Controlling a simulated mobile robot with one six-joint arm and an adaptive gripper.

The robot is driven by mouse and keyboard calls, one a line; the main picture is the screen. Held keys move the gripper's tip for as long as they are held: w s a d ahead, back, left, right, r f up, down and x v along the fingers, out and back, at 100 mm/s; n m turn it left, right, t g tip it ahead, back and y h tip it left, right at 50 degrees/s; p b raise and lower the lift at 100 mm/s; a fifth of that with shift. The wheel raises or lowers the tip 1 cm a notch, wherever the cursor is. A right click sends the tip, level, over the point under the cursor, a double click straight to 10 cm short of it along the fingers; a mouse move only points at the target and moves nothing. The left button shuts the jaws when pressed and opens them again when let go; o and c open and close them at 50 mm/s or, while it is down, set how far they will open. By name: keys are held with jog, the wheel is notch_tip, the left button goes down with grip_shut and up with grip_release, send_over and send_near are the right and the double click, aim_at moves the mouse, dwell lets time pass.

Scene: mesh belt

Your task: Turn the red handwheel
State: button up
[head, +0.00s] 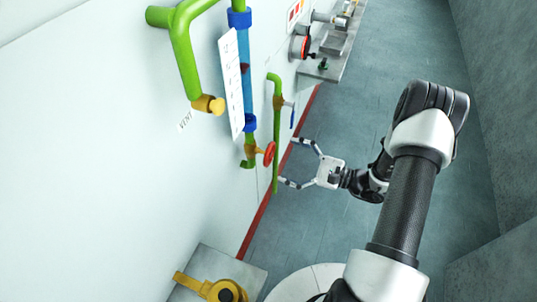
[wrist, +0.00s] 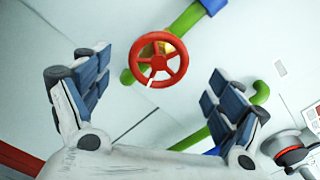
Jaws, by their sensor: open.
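The red handwheel (head: 269,154) is mounted on a yellow valve body (head: 251,151) on the green and blue pipe by the wall. In the head view it appears nearly edge-on, close to the left of my gripper (head: 288,162). In the wrist view the handwheel (wrist: 160,59) faces the camera with its spokes showing, above and between the two spread fingers. My gripper (wrist: 152,88) is open and empty, with blue-padded fingers. No contact with the wheel shows. Part of the valve behind the wheel is hidden in the wrist view.
A thin green pipe (head: 277,120) with a blue lever (head: 292,117) runs close to my fingers. A white gauge panel (head: 231,83) and a "VENT" pipe (head: 186,60) are on the wall. The floor (head: 390,60) to the right is clear.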

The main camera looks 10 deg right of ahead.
aim_at(271, 155)
jog(key=x, duration=0.7)
jog(key=shift+b, duration=0.4)
jog(key=shift+c, duration=0.4)
jog(key=c, duration=1)
